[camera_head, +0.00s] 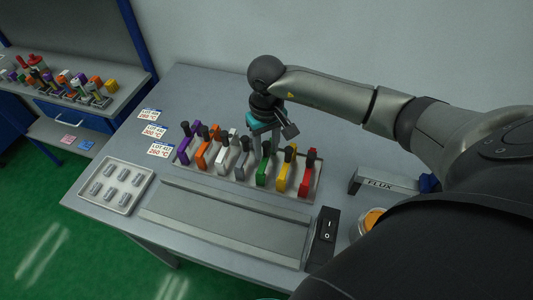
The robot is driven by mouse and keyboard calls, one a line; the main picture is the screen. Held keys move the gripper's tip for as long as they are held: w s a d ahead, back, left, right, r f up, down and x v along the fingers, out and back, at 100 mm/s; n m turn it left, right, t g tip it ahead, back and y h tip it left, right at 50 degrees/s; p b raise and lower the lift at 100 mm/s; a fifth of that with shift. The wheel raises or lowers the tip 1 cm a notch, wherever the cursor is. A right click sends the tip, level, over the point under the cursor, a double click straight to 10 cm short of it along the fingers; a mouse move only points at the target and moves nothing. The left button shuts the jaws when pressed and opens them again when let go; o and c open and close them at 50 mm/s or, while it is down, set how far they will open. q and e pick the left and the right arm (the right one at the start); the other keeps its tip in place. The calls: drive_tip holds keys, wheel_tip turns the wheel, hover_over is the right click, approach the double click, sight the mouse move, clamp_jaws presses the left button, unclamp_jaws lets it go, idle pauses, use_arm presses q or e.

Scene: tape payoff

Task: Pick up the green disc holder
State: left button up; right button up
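The green disc holder (262,173) stands upright in a grey rack (212,178) on the table, with a black knob at its top. It sits between a grey holder (241,168) on its left and a yellow holder (282,178) on its right. My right gripper (274,130) hangs just above and behind the green holder, coming in from the right. Its fingers look apart from the green holder, but their opening is too small and dark to judge. My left gripper is out of view.
Purple, orange and white holders (221,158) fill the rack's left part; a red holder (306,178) stands at its right end. A tray of grey pieces (112,187) lies left. A switch box (325,232) and a FLUX box (385,182) stand right.

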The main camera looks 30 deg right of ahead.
clamp_jaws()
drive_tip(key=shift+r, duration=0.1)
idle(0.4)
